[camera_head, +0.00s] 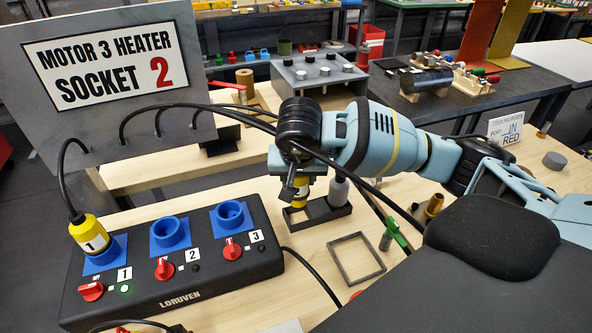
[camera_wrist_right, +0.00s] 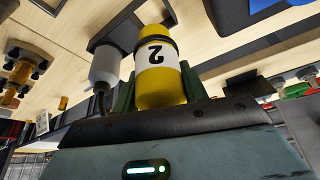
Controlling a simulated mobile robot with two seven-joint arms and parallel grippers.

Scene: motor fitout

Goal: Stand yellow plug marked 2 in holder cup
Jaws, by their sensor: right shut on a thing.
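The yellow plug marked 2 (camera_head: 300,193) is held by my right gripper (camera_head: 297,176), whose fingers close around it from above. In the right wrist view the plug (camera_wrist_right: 160,72) sits between the fingers (camera_wrist_right: 160,92), its "2" label upside down. The plug is upright, over or in the left opening of a dark two-part holder (camera_head: 328,214); whether it touches the bottom is hidden. A grey bottle-like piece (camera_head: 338,190) stands in the holder's right part. It is close beside the plug in the right wrist view (camera_wrist_right: 105,66). My left gripper is not in view.
A black LORURVEN-style socket box (camera_head: 190,283) has three blue sockets; a yellow plug marked 1 (camera_head: 90,234) is in the first. An empty square frame (camera_head: 378,273), a green-handled tool (camera_head: 398,236) and a yellow-brown fitting (camera_head: 429,207) lie right. Black cables cross near my right gripper.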

